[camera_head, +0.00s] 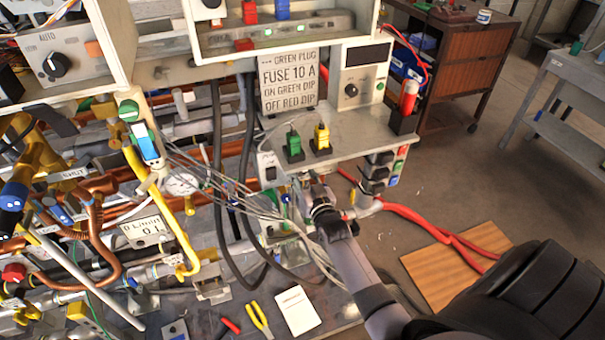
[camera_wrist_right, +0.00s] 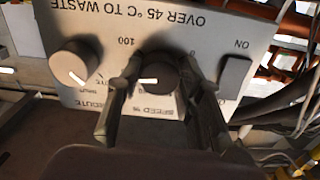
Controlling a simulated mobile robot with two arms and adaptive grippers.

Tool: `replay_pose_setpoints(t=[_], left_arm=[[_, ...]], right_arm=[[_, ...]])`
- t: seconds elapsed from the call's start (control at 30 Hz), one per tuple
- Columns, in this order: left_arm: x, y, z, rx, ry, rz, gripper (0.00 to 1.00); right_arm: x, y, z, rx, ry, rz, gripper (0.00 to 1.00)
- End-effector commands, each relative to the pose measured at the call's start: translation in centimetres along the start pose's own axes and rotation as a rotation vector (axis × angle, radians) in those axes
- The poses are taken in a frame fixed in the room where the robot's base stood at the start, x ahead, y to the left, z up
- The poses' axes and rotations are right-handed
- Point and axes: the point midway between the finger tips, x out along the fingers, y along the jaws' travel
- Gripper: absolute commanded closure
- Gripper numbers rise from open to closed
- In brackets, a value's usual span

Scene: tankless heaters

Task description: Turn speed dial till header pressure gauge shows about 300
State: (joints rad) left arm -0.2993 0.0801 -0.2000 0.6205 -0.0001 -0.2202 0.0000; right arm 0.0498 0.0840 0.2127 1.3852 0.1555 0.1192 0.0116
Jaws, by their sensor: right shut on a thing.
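The black speed dial (camera_wrist_right: 157,66) is in the middle of the right wrist view, on a grey panel that appears upside down. In the head view my right gripper (camera_head: 320,200) reaches in under the shelf, and the dial is hidden there. A round white gauge (camera_head: 182,184) lies left of it behind wires; its name and reading are too small to tell. My left gripper is not in view.
A second knob (camera_wrist_right: 74,62) and a dark "ON" switch (camera_wrist_right: 235,75) flank the dial. Thin grey wires (camera_head: 245,200) hang beside my right gripper. A flow display (camera_head: 147,230) shows 0 L/min. Yellow pliers (camera_head: 260,318) and a white card (camera_head: 297,311) lie below.

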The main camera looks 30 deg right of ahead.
Motion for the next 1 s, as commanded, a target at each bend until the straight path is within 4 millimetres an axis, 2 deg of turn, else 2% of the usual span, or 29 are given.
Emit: replay_pose_setpoints(t=[0.17,0.37,0.57,0.6,0.87,1.0], left_arm=[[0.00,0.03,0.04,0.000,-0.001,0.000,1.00],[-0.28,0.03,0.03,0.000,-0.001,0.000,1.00],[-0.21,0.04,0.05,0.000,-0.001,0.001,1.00],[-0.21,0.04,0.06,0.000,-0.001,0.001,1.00],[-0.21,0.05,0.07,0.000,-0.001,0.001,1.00],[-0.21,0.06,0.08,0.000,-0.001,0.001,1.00]], right_arm=[[-0.01,-0.01,0.02,0.000,0.000,0.000,0.94],[-0.01,-0.02,-0.05,0.078,0.000,0.000,0.94],[0.00,-0.01,0.00,0.076,0.000,0.000,0.94],[0.00,-0.01,0.00,0.076,0.000,0.000,0.64],[0.00,-0.01,0.00,0.076,0.000,0.000,0.46],[0.00,-0.01,0.00,0.076,0.000,0.000,0.46]])
